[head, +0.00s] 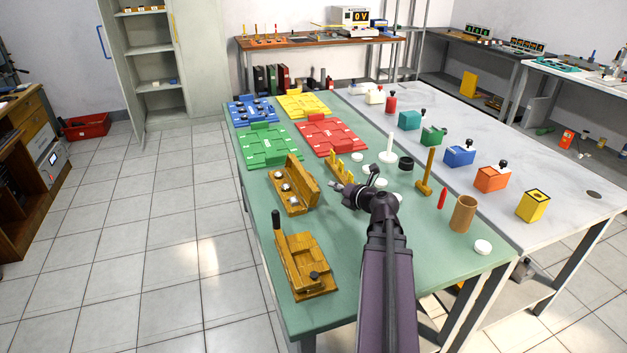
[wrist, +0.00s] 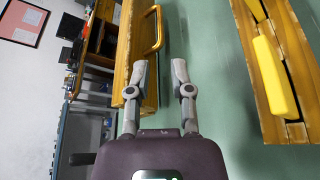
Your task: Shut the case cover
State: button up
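An open wooden case (head: 281,203) stands on the green table, with several round metallic pieces inside. Its cover (head: 303,179) stands raised along the case's right side. In the wrist view a wooden panel (wrist: 124,45) with a yellow handle (wrist: 155,32), which looks like the cover, is at the left. My gripper (head: 337,186) is just right of the cover in the head view. In the wrist view its two fingers (wrist: 160,72) are apart with nothing between them. The left finger overlaps the panel's edge; I cannot tell if it touches.
A wooden rack with yellow pieces (head: 343,168) stands right behind my gripper, and a wooden block with a yellow bar (wrist: 274,77) shows at right in the wrist view. A second wooden fixture (head: 305,263) is nearer. A red tray (head: 331,135) lies behind.

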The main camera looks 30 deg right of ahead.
aim_at(313, 178)
jog(key=b+x, duration=0.2)
jog(key=x, duration=1)
jog(key=shift+b, duration=0.4)
grip_shut()
